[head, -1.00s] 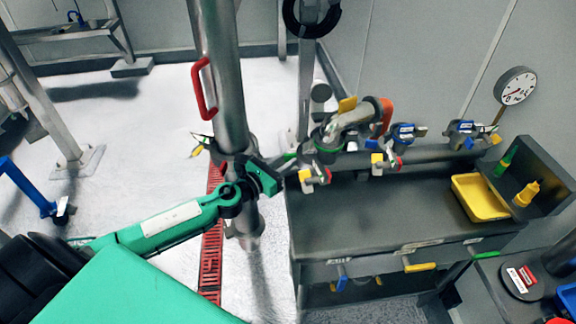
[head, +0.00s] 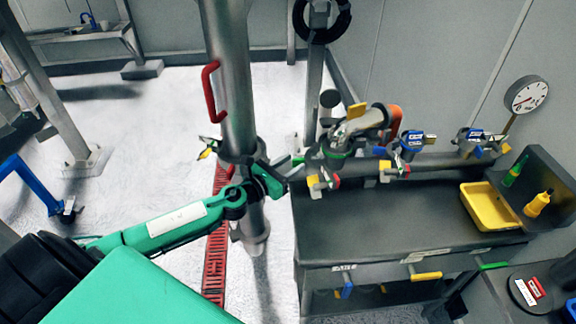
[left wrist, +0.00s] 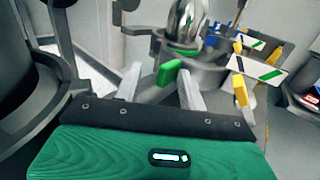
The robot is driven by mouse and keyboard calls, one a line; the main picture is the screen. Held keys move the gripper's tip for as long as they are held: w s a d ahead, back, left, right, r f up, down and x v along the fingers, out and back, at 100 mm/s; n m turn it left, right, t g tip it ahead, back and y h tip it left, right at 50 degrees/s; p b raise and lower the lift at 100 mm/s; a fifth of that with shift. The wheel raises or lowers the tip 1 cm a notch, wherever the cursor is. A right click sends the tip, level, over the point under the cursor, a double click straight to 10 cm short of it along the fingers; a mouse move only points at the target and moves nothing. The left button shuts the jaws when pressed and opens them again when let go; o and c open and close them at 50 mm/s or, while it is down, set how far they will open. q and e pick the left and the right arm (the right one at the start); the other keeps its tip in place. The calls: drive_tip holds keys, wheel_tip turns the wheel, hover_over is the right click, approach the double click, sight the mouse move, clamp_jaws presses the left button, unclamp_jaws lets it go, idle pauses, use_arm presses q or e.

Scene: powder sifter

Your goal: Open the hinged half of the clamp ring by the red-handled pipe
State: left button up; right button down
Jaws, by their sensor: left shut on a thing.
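The red-handled pipe (head: 233,110) stands upright left of centre in the head view, its red handle (head: 211,90) on its left side. The grey clamp ring (head: 232,157) sits around it low down, with a yellow-and-green tab (head: 208,147) at left. My left gripper (head: 288,168) is just right of the pipe. In the left wrist view its two grey fingers (left wrist: 160,88) flank a small green tab (left wrist: 169,72), which they appear shut on. A dark curved ring part (left wrist: 62,65) shows at left there. Whether the hinged half is open is unclear. My right gripper is not in view.
A grey bench (head: 400,215) stands to the right, close to my left gripper, with valves and piping (head: 350,135) along its back. A yellow tray (head: 490,205) and a round gauge (head: 526,95) are further right. A red floor grate (head: 216,245) runs beneath the pipe.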

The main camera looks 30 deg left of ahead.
use_arm(q)
drive_tip(key=shift+w+a+r, duration=0.2)
drive_tip(key=shift+a+r, duration=0.05)
drive_tip(key=shift+r, duration=0.15)
drive_tip(key=b+v, duration=0.6)
drive_tip(key=v, duration=0.8)
drive_tip(key=shift+d+f, duration=0.35)
drive_tip(key=shift+s+f, duration=0.1)
